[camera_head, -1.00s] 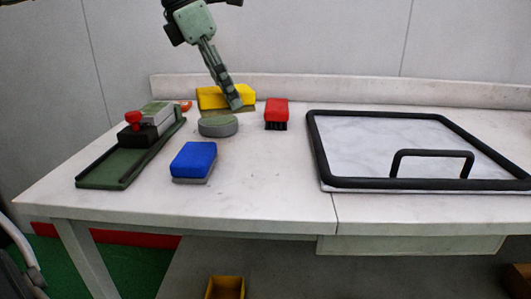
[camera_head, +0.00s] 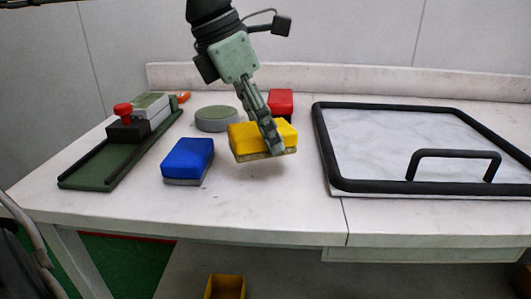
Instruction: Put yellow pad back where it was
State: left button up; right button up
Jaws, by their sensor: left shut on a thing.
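The yellow pad (camera_head: 245,138) is a yellow block with a greyish-brown underside. It is in the middle of the head view, right of the blue pad and in front of the red brush. My left gripper (camera_head: 272,147) comes down from above and is shut on the yellow pad, with its fingers across the pad's right part. The pad looks lifted a little above the table, but the gap is hard to judge. My right gripper is not in view.
A blue pad (camera_head: 188,158) lies to the left. A round grey-green disc (camera_head: 216,119) and a red brush (camera_head: 281,102) stand behind. A green rail fixture with a red knob (camera_head: 123,109) is at far left. A black-framed board with a handle (camera_head: 420,150) fills the right. The table front is clear.

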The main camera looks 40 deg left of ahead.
aim_at(265, 152)
pick_arm(q)
jog(key=shift+s+d+f, duration=0.1)
jog(key=shift+d+f, duration=0.05)
jog(key=shift+f, duration=0.1)
notch_tip(265, 152, down, 4)
jog(key=shift+r, duration=0.1)
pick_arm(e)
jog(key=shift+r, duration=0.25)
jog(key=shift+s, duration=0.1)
pick_arm(q)
jog(key=o, duration=1)
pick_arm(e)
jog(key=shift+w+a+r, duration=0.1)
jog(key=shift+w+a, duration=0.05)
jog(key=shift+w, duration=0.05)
